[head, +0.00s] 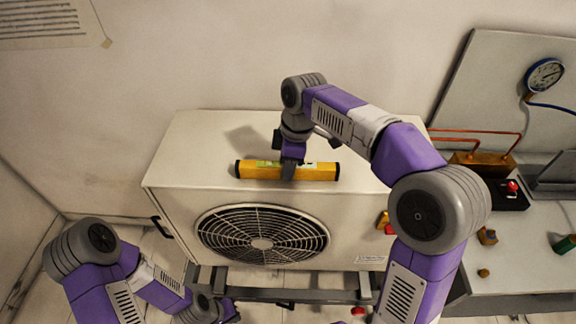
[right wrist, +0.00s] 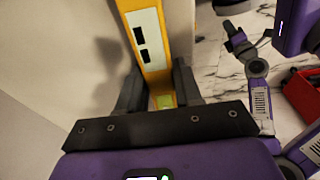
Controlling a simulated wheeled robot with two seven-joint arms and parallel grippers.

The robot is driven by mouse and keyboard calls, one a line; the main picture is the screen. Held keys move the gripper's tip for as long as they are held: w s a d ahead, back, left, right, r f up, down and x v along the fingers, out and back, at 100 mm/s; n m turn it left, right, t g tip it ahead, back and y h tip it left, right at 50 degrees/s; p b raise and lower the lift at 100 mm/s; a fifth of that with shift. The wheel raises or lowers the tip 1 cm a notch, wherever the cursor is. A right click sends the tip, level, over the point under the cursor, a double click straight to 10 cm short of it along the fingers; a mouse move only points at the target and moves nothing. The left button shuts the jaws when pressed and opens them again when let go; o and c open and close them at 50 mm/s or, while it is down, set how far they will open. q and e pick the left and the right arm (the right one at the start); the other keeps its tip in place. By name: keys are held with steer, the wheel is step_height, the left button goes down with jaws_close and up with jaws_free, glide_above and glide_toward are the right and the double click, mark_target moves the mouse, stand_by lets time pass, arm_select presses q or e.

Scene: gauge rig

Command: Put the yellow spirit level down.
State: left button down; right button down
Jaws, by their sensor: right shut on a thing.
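In the right wrist view the level (right wrist: 152,50) runs up between the two fingers of my right gripper (right wrist: 160,92). I cannot tell whether the level touches the unit. My left gripper (head: 228,310) is low at the left in the head view, apart from the level; its finger gap is unclear.
The unit's top is bare, with a shadow on it. The round fan grille (head: 262,235) faces front. A bench at right carries a blue-rimmed gauge (head: 545,75), copper pipes (head: 480,131) and a red-knobbed black box (head: 509,194). A red box (right wrist: 302,95) shows in the right wrist view.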

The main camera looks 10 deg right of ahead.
steer(key=shift+r, duration=0.1)
steer(key=c, duration=0.8)
jaws_free()
steer(key=shift+o, duration=0.2)
step_height(320, 180, up, 12)
steer(key=d+p, duration=0.1)
steer(key=p, duration=0.3)
steer(key=shift+s+d, duration=0.25)
steer(key=shift+d, duration=0.1)
